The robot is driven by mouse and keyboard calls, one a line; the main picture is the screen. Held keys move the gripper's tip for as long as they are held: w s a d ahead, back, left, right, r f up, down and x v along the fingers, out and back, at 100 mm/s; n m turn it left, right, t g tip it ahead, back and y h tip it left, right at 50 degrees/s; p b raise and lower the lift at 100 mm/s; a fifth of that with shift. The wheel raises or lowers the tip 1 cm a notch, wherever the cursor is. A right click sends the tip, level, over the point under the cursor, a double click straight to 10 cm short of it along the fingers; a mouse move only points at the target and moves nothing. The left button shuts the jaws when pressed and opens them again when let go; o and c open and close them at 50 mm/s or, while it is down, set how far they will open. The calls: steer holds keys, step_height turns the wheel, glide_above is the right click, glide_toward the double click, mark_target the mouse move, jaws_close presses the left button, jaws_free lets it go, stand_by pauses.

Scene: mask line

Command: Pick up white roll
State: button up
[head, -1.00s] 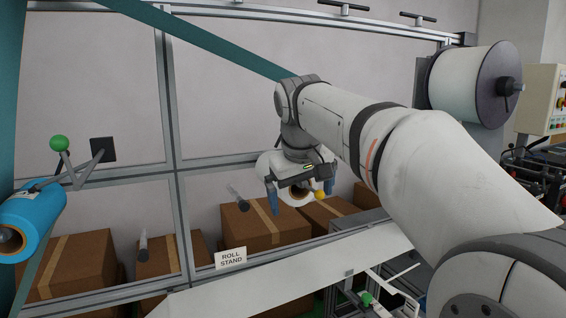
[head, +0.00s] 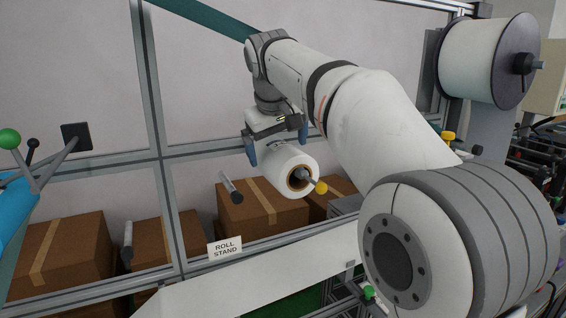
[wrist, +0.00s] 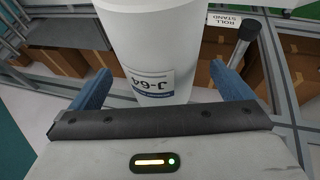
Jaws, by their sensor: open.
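The white roll (head: 285,165) sits on a peg with a yellow knob (head: 321,188) at its end, its brown core facing the head camera. In the wrist view the roll (wrist: 148,35) fills the upper middle and carries a label reading "J-64". My gripper (head: 286,148) is above the roll in the head view, its blue fingers spread. In the wrist view the fingers stand apart on either side of the roll, with gaps at both sides. The right finger is partly hidden in the head view.
Empty pegs (head: 230,188) stick out from the frame to the left, near a "ROLL STAND" sign (head: 225,248). Cardboard boxes (head: 62,250) stand behind the frame rails (head: 165,150). A large white spool (head: 470,60) is at upper right.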

steer(key=x, duration=0.4)
steer(key=shift+w+d+f+p, duration=0.1)
steer(key=shift+f+p, duration=0.2)
steer(key=shift+p, duration=0.1)
steer(key=shift+c, duration=0.2)
steer(key=c, duration=0.9)
steer(key=shift+c, duration=0.5)
steer(key=shift+r, duration=0.25)
